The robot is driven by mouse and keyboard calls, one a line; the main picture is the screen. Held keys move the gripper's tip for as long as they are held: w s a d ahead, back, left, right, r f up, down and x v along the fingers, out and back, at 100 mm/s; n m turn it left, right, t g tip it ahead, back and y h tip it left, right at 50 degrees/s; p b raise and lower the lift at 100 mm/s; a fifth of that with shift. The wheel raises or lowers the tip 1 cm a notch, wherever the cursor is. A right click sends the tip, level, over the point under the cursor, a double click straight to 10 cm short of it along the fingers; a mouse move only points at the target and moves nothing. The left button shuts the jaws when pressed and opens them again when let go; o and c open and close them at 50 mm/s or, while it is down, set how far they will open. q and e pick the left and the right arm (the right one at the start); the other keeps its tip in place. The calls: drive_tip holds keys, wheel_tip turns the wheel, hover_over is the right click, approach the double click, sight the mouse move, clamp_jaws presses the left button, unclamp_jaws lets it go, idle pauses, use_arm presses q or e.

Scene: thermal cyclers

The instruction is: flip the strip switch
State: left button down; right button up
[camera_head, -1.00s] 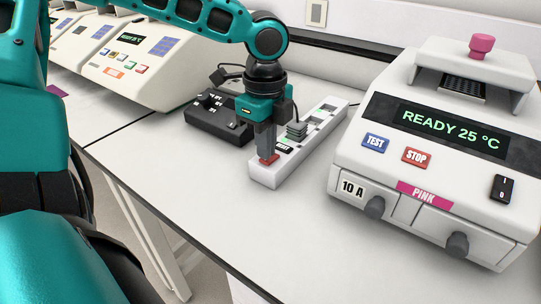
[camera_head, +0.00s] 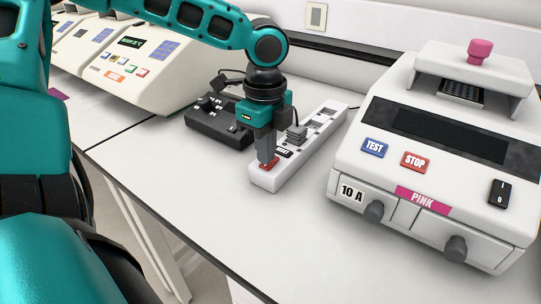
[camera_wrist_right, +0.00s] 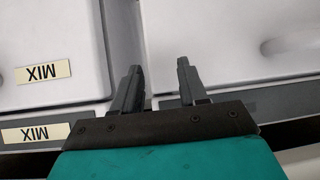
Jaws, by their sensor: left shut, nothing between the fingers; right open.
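The white power strip (camera_head: 312,152) lies on the bench in the head view. Its red switch (camera_head: 271,164) is at the near end. My left gripper (camera_head: 268,160) points down with its fingers shut and empty, the tips at the red switch and partly hiding it. A grey plug sits in the strip just behind the gripper. My right gripper (camera_wrist_right: 158,75) is open and empty in the right wrist view, in front of pale panels with MIX labels (camera_wrist_right: 43,72).
A white thermal cycler (camera_head: 440,150) with a PINK label and a dark display stands right of the strip. A black control box (camera_head: 218,125) sits left of it. Another cycler (camera_head: 140,62) stands at the back left. The bench front is clear.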

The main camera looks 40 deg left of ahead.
use_arm(q)
drive_tip(key=shift+r+p, duration=2.05)
wheel_tip(320, 180, up, 2)
drive_tip(key=shift+r, duration=0.1)
drive_tip(key=shift+s, duration=0.1)
